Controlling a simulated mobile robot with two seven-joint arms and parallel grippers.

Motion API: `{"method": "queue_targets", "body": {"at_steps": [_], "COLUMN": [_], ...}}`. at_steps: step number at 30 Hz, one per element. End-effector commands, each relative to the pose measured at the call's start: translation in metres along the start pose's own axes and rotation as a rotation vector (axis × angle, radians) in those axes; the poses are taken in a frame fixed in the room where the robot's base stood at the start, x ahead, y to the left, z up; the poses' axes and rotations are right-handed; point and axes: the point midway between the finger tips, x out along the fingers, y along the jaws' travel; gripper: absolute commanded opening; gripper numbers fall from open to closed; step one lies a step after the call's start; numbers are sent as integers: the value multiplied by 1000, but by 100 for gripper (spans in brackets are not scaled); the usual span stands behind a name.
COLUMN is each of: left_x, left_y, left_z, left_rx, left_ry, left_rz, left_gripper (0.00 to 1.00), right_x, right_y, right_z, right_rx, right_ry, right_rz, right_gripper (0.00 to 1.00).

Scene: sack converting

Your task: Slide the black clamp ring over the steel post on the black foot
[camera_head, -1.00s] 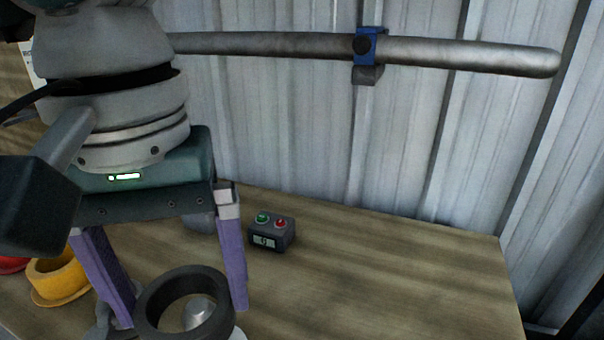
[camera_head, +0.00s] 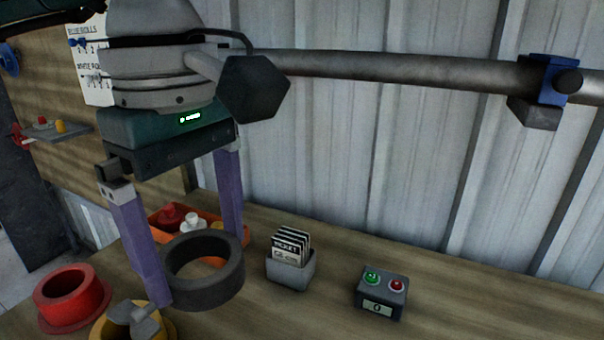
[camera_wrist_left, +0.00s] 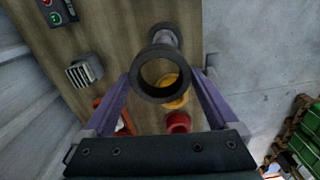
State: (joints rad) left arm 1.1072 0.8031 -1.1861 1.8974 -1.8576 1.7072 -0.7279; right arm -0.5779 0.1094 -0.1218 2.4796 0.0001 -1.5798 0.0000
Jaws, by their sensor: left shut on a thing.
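My left gripper (camera_head: 190,232) is shut on the black clamp ring (camera_head: 204,270), with its purple fingers on either side of it. The ring is held above the bench with its hole facing up and down, and a grey knob (camera_head: 146,322) shows beside it. In the left wrist view, the ring (camera_wrist_left: 136,80) is between the fingers, and yellow shows through its hole. What looks like the steel post (camera_wrist_left: 164,34) stands beyond the ring, toward the top of that view; the ring is apart from it. The black foot is mostly hidden. The head view does not show the post. My right gripper is not in view.
A red flanged roll (camera_head: 72,296) and a yellow one (camera_head: 112,330) stand at front left. An orange tray (camera_head: 160,222) is behind the ring. A card holder (camera_head: 290,268) and a button box (camera_head: 382,294) stand to the right. A pipe (camera_head: 400,68) crosses the wall above.

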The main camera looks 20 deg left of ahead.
Motion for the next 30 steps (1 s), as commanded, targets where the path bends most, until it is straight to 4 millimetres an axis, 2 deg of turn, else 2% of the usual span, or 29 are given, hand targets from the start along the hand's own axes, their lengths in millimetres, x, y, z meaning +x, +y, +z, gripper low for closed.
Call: {"method": "queue_targets", "body": {"at_steps": [1, 3, 6, 10, 15, 30], "left_x": [19, 34, 50, 62, 65, 65], "left_y": [-3, -6, -10, -12, -13, -13], "left_z": [-1, -3, -6, -8, -9, -9], "left_rx": [-107, -259, -429, -564, -619, -617], "left_ry": [-3, -2, -2, -2, -2, -5], "left_rz": [-4, -2, -1, 2, 5, 5], "left_gripper": [0, 0, 0, 0, 0, 0], "right_x": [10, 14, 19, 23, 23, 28], "right_y": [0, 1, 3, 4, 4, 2], "right_z": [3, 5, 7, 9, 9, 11], "right_rx": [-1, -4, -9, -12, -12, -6], "right_ry": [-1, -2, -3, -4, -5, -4], "right_rz": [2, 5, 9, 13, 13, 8], "right_gripper": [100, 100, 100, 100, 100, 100]}}
